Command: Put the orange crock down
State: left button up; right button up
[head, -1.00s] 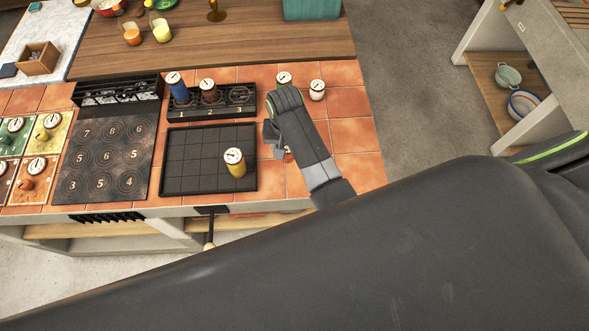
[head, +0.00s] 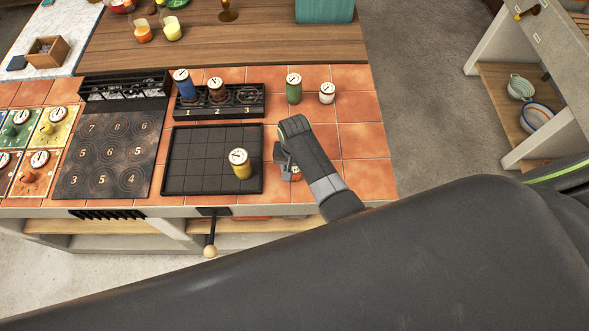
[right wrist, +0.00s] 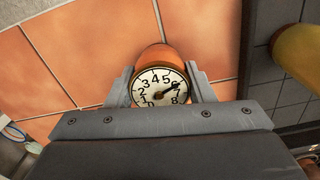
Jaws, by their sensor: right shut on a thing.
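The orange crock (right wrist: 153,57), with a white numbered dial on its top, is between the fingers of my right gripper (right wrist: 160,90) in the right wrist view. In the head view my right gripper (head: 287,163) is over the terracotta tiles, just right of the black gridded tray (head: 200,160). Its wrist hides most of the crock there. I cannot tell whether the crock touches the tiles. My left gripper is not in view.
A yellow crock (head: 241,170) stands in the tray's near right part. A green crock (head: 293,92) and a white crock (head: 327,95) stand on tiles behind my gripper. Tiles right of my gripper are clear.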

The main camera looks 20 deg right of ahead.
dwell(0.3)
jog(key=o, duration=1.1)
jog(key=shift+f, duration=0.1)
jog(key=shift+o, duration=0.2)
jog(key=shift+r+p, duration=0.6)
jog(key=shift+r, duration=0.05)
notch_tip(320, 180, up, 3)
jog(key=p, duration=0.2)
jog(key=shift+p, duration=0.35)
notch_tip(320, 180, up, 8)
jog(key=shift+b, duration=0.3)
